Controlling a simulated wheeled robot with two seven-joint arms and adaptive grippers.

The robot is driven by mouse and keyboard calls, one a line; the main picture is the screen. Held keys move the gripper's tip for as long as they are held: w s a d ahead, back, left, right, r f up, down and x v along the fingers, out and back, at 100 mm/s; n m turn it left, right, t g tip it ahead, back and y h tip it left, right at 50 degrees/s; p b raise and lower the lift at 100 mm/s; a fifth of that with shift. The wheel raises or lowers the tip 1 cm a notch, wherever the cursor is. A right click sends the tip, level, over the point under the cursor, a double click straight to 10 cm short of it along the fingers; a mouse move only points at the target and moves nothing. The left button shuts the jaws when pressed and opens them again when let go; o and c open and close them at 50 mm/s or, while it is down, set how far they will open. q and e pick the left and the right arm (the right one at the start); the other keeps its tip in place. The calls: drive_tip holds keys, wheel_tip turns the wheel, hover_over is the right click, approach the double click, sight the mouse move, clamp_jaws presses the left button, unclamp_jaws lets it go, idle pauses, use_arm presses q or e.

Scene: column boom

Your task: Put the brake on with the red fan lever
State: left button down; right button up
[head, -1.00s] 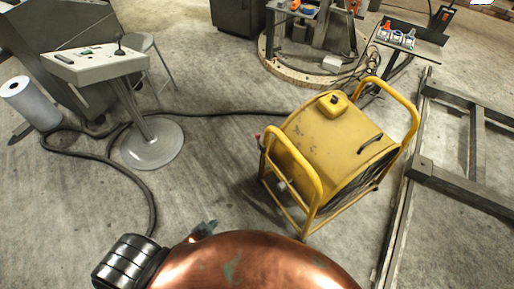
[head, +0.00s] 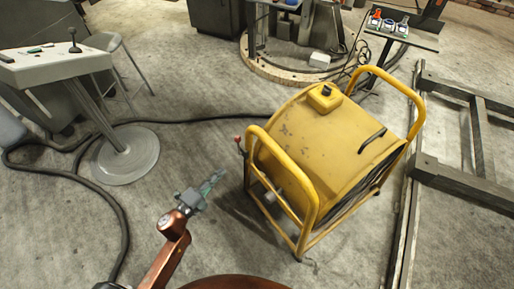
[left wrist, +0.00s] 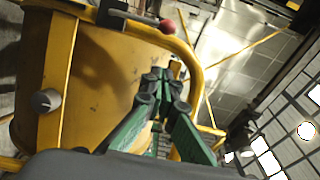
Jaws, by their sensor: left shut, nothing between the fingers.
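The yellow fan unit (head: 318,135) stands on the floor in a yellow tube frame, right of the middle in the head view. Its lever with a red knob (head: 238,139) sticks out at the frame's left side. In the left wrist view the red knob (left wrist: 167,26) is near the top, on a dark lever arm (left wrist: 128,18). My left gripper (head: 217,178) is shut and empty, below and left of the lever in the head view, apart from it. Its green fingers (left wrist: 160,76) meet below the red knob in the left wrist view. My right gripper is not in view.
A grey dial (left wrist: 46,102) sits on the fan frame. A control desk (head: 55,62) with a joystick stands at left. A black cable (head: 190,119) runs over the floor. A small table (head: 405,37) is at back right, beside metal rails (head: 462,180). Floor left of the fan is open.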

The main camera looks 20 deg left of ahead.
use_arm(q)
drive_tip(key=shift+r, duration=0.2)
drive_tip(key=shift+w+d, duration=0.1)
drive_tip(key=shift+w, duration=0.05)
drive_tip(key=w+b, duration=0.3)
drive_tip(key=w, duration=1)
drive_tip(key=shift+d, duration=0.3)
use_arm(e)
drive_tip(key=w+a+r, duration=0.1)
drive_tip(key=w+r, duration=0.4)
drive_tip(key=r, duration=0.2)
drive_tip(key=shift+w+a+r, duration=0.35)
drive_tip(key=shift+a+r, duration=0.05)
